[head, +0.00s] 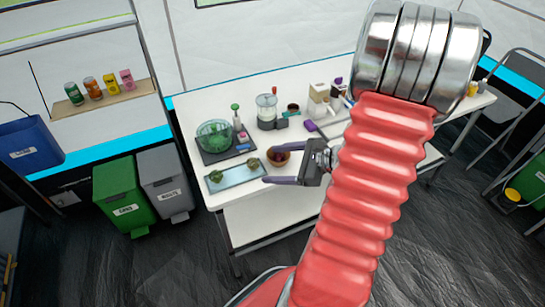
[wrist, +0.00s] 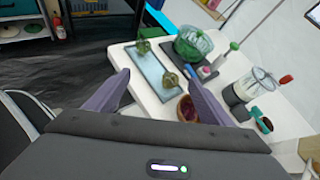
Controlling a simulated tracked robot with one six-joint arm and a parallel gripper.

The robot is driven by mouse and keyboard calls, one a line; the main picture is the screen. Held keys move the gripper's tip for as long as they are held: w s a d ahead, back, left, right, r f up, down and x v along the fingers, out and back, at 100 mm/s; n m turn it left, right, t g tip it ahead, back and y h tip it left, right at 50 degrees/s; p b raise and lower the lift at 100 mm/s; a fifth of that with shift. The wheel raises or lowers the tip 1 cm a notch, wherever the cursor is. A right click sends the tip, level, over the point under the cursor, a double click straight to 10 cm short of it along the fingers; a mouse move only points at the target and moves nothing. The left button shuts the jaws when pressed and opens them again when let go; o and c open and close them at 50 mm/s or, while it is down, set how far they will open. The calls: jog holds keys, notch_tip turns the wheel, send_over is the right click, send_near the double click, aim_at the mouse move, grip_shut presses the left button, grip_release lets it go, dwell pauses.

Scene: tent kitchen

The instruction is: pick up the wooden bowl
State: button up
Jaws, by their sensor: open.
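The wooden bowl (head: 270,158) stands on the white table (head: 300,83), right of the blue tray, with something dark purple-red in it. In the wrist view the bowl (wrist: 180,107) shows beside the right finger, which partly covers it. My gripper (head: 266,165) is open and empty, its two purple fingers pointing left in the head view. One finger overlaps the bowl in the picture; I cannot tell whether it touches. In the wrist view my gripper (wrist: 158,83) has its fingers wide apart, with the tray's near end between them.
A blue tray (head: 222,184) with green round items lies left of the bowl. Behind it are a green basket (head: 214,134) on a dark mat and a blender-like jar (head: 266,107). Green (head: 118,192) and grey (head: 166,180) bins stand left of the table.

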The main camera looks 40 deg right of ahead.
aim_at(283, 157)
jog(key=s+d+f+m+t+h, duration=0.1)
jog(key=s+d+f+m+h, duration=0.1)
jog(key=d, duration=0.3)
jog(key=s+d+f+m+t+h, duration=0.1)
jog(key=d+f+m+h, duration=0.1)
jog(key=d+m, duration=0.2)
jog(key=shift+s+d+f+m, duration=0.3)
jog(key=shift+s+d+m, duration=0.1)
jog(key=shift+x, duration=4.3)
jog(key=shift+w, duration=0.1)
jog(key=shift+x, duration=2.5)
jog(key=shift+r, duration=0.1)
jog(key=shift+c, duration=0.5)
jog(key=c, duration=0.8)
